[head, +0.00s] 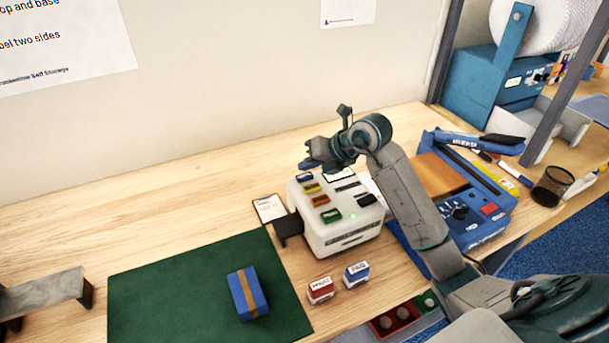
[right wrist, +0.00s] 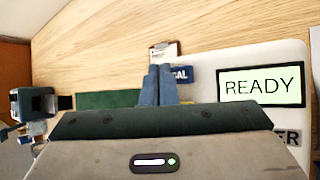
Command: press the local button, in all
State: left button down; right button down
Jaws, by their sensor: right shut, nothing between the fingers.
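The white label machine (head: 347,236) stands on the table, with a column of coloured buttons on its top and a small green light. The blue local button (head: 305,178) is at the far left of its top. My right gripper (head: 308,164) is shut and empty, just above the far left part of the machine. Its fingertips (right wrist: 159,70) overlap the blue button's edge; I cannot tell whether they touch it. The screen (right wrist: 261,84) reads READY. My left gripper is not in view.
A green mat (head: 150,290) with a blue, tan-banded box (head: 248,293) lies left. Red (head: 320,289) and blue (head: 356,274) stamps stand in front of the machine. A card (head: 269,207) lies beside it. A blue device (head: 482,225) stands right. The table behind left is clear.

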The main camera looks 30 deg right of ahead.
aim_at(309, 177)
dwell(0.4)
jog(key=shift+f+b, duration=0.35)
jog(key=shift+f, duration=0.1)
jog(key=shift+f+b, duration=0.4)
jog(key=shift+f, duration=0.1)
dwell(0.5)
jog(key=shift+r, duration=0.1)
jog(key=shift+r+p, duration=0.65)
jog(key=shift+r, duration=0.2)
notch_tip(309, 177, up, 5)
jog(key=p, duration=0.3)
dwell(0.3)
dwell(0.7)
